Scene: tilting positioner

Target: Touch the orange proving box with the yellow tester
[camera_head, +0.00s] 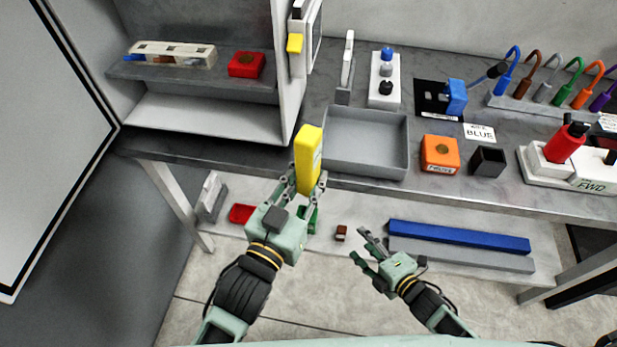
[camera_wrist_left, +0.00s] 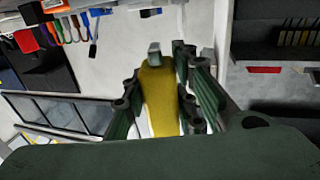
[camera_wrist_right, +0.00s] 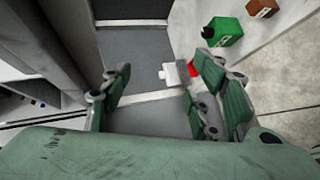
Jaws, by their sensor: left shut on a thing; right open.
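The yellow tester (camera_head: 308,152) is upright in my left gripper (camera_head: 305,190), in front of the bench's front edge and left of the grey tray. It also shows between the left fingers in the left wrist view (camera_wrist_left: 159,98). The orange proving box (camera_head: 440,152), with a round brass-coloured spot on top, sits on the bench to the right of the grey tray, well apart from the tester. My right gripper (camera_head: 368,252) is open and empty, low in front of the bench; its spread fingers show in the right wrist view (camera_wrist_right: 160,95).
The grey tray (camera_head: 365,165) lies between tester and orange box. A red-and-white block (camera_head: 565,150) is at right. A shelf unit (camera_head: 205,115) stands left.

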